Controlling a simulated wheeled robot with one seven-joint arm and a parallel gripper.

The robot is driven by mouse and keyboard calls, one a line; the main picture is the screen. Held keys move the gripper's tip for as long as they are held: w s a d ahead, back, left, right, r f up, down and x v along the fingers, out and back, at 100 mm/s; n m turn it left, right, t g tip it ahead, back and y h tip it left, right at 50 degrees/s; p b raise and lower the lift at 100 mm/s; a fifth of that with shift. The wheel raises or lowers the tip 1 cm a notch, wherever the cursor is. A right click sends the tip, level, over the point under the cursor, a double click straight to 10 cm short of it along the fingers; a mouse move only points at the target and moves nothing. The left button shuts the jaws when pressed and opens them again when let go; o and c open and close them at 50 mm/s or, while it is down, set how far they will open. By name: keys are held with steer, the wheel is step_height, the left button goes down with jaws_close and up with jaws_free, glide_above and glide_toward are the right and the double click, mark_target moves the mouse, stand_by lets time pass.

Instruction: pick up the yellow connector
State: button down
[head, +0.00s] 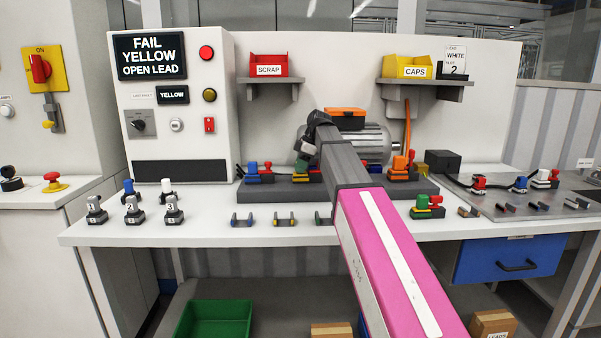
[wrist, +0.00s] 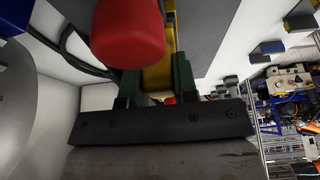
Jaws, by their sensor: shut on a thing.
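The yellow connector (wrist: 157,79) shows in the wrist view between the two dark green fingers of my gripper (wrist: 157,84), which is shut on it. A red rounded cap (wrist: 128,32) fills the upper part of that view and hides part of the yellow connector. In the head view my gripper (head: 303,159) is low over the grey block (head: 282,189) on the bench, in front of the motor. My arm hides part of that area. I cannot tell whether the connector is touching the block.
A blue-and-red connector (head: 258,174) stands left of my gripper and an orange one (head: 400,170) right of my arm. The motor (head: 375,143) stands behind. Small clips (head: 284,219) lie in front. The panel screen (head: 151,57) reads FAIL YELLOW OPEN LEAD.

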steer(key=shift+r, duration=0.75)
step_height(320, 180, up, 3)
steer(key=shift+w+f, duration=0.1)
steer(key=shift+f, duration=0.1)
steer(key=s+a+r, duration=0.5)
steer(key=a+r, duration=0.2)
steer(key=a, duration=0.3)
steer(key=shift+a, duration=0.3)
